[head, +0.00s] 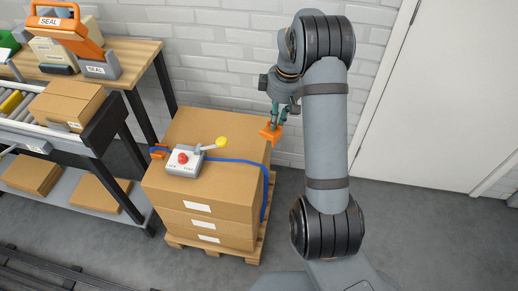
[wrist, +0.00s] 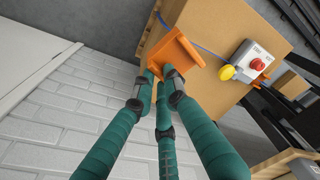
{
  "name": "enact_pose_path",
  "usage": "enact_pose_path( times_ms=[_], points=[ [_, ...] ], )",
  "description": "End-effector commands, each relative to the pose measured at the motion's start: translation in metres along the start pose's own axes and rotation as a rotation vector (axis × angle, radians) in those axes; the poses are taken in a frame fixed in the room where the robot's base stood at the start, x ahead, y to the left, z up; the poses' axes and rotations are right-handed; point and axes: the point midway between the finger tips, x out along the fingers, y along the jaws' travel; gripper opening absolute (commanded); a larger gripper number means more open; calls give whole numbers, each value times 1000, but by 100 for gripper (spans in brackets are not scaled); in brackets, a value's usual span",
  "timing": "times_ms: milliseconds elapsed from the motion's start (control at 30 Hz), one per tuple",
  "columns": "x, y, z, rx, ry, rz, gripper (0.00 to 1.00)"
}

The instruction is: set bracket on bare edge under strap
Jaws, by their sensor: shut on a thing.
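My gripper (head: 277,119) is shut on an orange angled bracket (head: 268,134) near the far right corner of the carton stack (head: 215,126). The wrist view shows the fingertips (wrist: 160,76) on the bracket (wrist: 178,52), with the carton top (wrist: 222,28) behind it. I cannot tell whether the bracket touches the carton. A blue strap (head: 238,161) crosses the top and bends down over the bare right edge. Another orange bracket (head: 158,152) sits at the left edge under the strap. A grey tensioner (head: 187,162) with red button and yellow-tipped lever (head: 219,142) lies on top.
The stack stands on a wooden pallet (head: 212,244). At left are a roller conveyor (head: 14,103) with a carton, and a bench (head: 140,54) holding an orange sealing tool (head: 66,32). A white brick wall (head: 231,60) stands close behind. Floor right of the stack is free.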

Motion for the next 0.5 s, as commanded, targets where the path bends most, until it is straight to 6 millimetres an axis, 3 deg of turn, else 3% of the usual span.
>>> enact_pose_path(
  times_ms=[33, 200, 333, 500],
  points=[
    [28, 0, -6, -56, -2, -12, 0],
    [79, -8, -23, -220, -2, -29, 0],
    [104, -16, -30, -306, -2, -38, 0],
    [118, -23, -34, -360, -1, -43, 0]
  ],
)
